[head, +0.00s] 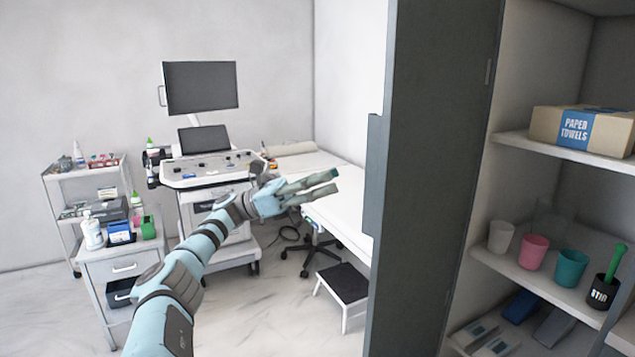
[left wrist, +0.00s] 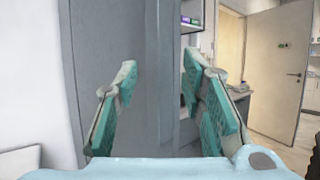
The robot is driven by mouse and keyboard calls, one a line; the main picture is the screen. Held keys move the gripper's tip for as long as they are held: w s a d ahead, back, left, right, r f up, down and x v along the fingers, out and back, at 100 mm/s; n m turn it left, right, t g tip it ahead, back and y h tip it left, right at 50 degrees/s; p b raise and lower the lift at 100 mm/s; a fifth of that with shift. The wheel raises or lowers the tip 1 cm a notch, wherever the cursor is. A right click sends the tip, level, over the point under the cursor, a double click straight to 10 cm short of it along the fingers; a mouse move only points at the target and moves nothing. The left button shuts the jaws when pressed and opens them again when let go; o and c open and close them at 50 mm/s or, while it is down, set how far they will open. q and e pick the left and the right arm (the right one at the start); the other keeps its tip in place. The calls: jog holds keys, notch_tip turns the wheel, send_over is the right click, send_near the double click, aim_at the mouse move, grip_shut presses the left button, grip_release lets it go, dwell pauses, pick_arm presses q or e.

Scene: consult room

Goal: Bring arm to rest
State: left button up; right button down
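My left arm comes in from the lower left of the head view and reaches out toward the middle. My left gripper (head: 318,186) is in the air in front of the exam table and left of the tall grey cabinet door (head: 425,150). In the left wrist view my left gripper (left wrist: 165,115) has its two teal-padded fingers spread wide, with nothing between them. The grey panel (left wrist: 150,40) lies beyond the fingers there. My right gripper shows in neither view.
At right, open shelves hold a paper towels box (head: 575,128) and several cups, one pink (head: 533,252). An ultrasound cart (head: 210,170), a drawer trolley (head: 122,268) and a white rack (head: 85,172) stand at left. A black-topped step stool (head: 345,285) stands by the exam table (head: 345,215).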

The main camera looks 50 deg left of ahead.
pick_arm(q)
jog(key=shift+s+a+f, duration=0.3)
jog(key=shift+s+a, duration=0.2)
jog(key=shift+s, duration=0.3)
